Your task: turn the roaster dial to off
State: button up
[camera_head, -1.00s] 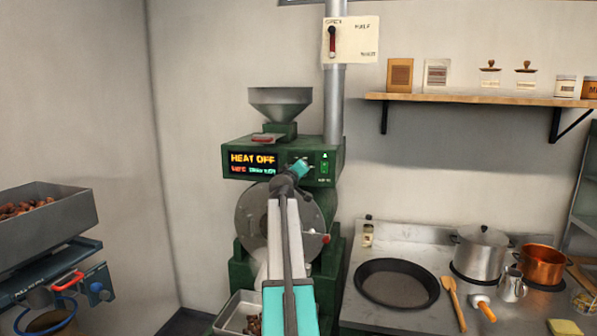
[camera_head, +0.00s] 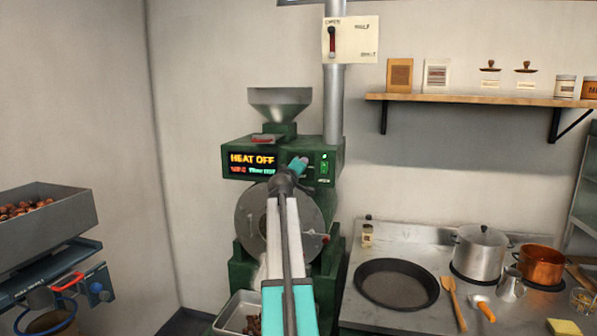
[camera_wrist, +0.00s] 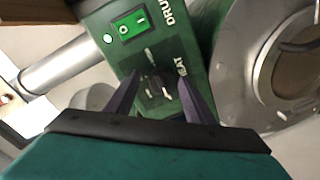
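The green roaster (camera_head: 335,160) stands against the back wall, and its display (camera_head: 252,163) reads HEAT OFF. The heat dial (camera_wrist: 157,88) is a small dark knob on the green panel, with a light mark, beside the lettering HEAT. My gripper (camera_wrist: 157,70) is open, its two dark fingers apart on either side of the dial, with visible gaps between fingers and knob. In the head view my gripper (camera_head: 298,164) is in front of the panel, right of the display, and hides the dial.
A green rocker switch (camera_wrist: 132,24) sits close to the dial on the same panel. The roaster's round drum front (camera_head: 250,218) is below my gripper. A steel counter (camera_head: 430,245) with pots stands at right, and a chestnut bin (camera_head: 50,225) at left.

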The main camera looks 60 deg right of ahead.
jog(key=shift+a+f, duration=0.1)
jog(key=shift+a, duration=0.1)
jog(key=b+v, duration=0.4)
jog(key=v, duration=0.9)
jog(key=shift+a, duration=0.3)
dwell(0.6)
